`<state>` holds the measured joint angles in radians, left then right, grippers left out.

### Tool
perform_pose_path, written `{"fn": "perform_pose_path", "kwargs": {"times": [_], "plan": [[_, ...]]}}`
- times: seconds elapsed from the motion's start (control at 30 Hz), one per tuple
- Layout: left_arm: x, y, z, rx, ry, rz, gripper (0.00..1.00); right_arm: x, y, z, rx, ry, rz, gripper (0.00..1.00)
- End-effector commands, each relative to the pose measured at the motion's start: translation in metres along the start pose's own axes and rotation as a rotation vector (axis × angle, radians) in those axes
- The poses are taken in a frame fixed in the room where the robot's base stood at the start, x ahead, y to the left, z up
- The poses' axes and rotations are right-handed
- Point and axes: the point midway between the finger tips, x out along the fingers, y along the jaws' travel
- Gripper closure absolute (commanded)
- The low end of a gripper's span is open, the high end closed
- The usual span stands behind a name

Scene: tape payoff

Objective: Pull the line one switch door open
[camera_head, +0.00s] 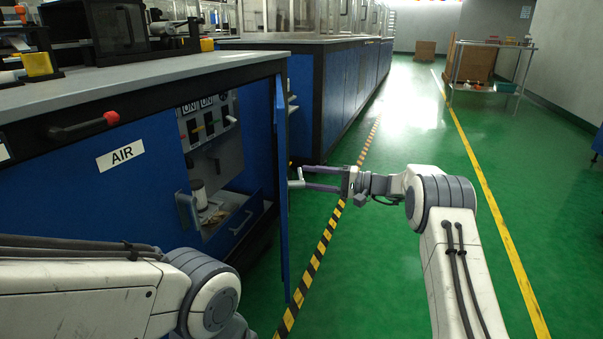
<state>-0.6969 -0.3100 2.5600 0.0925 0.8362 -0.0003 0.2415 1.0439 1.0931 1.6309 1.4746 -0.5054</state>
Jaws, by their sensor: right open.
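The blue switch door (282,200) stands swung out from the cabinet and shows nearly edge-on. A small grey handle (296,184) sticks out from its right face. My right gripper (306,178) is open, with its fingers pointing left at this handle. The fingertips are at or very close to the handle; I cannot tell whether they touch it.
A blue cabinet marked AIR (120,155) with a red-tipped lever (85,125) stands at the left under a grey worktop (150,78). A wheeled metal table (490,90) stands far back right.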

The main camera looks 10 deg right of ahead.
Motion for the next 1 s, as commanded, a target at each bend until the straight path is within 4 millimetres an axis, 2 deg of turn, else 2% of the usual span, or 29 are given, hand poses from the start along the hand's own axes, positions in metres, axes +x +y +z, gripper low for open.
{"fn": "perform_pose_path", "kwargs": {"times": [0.03,0.3,0.47,0.7,0.73,0.8,0.87,1.0], "plan": [[-0.011,0.001,-0.001,0.0,0.0,0.0,0.5,-0.013,-0.005,-0.001,0.002,0.004,-0.001,0.5],[-0.029,0.002,-0.002,0.0,0.0,0.0,0.5,-0.058,-0.003,0.0,0.002,0.002,-0.001,0.5],[-0.032,0.002,-0.002,0.0,0.0,0.0,0.5,-0.069,-0.001,0.0,0.001,0.0,-0.001,0.5],[-0.031,0.002,-0.002,0.0,0.0,0.0,0.5,-0.07,0.0,0.0,0.0,-0.001,-0.001,0.5],[-0.031,0.002,-0.002,0.0,0.0,0.0,0.5,-0.07,0.0,0.0,0.0,-0.001,-0.001,0.54],[-0.031,0.002,-0.002,0.0,0.0,0.0,0.5,-0.069,0.001,0.001,0.003,-0.001,0.006,0.81],[-0.031,0.002,-0.002,0.0,0.0,0.0,0.5,-0.066,0.003,0.005,0.015,-0.004,0.033,1.0],[-0.031,0.002,-0.002,0.0,0.0,0.0,0.5,-0.052,0.02,0.03,0.079,-0.02,0.207,1.0]]}}
